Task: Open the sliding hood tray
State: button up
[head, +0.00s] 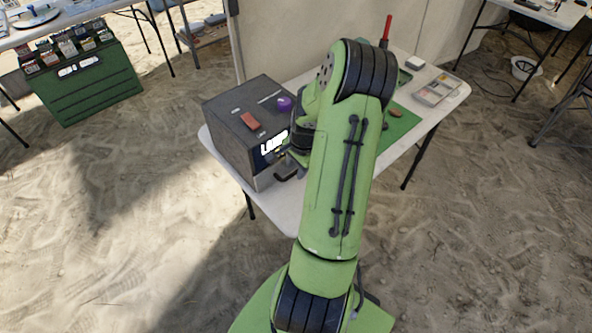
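A dark grey box-shaped hood (228,132) with white lettering on its side stands at the left end of the white table (212,146). I cannot make out a separate sliding tray or an opening in it; the face toward my arm is partly hidden. My green arm reaches up over the table from the bottom of the head view and covers much of it. My gripper (287,171) shows only as small dark parts beside the hood's lettered side, left of the arm. I cannot tell whether its fingers are open or touch the hood.
A reddish block (250,121) and a purple round object (284,103) are on the hood's top. A green mat (401,125), a clear-lidded case (437,90) and a red upright tool (387,28) are right of the arm. A green crate (96,93) stands far left. Sandy floor in front is clear.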

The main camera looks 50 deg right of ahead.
jog(key=shift+f, duration=0.35)
jog(key=shift+c, duration=0.3)
grip_shut()
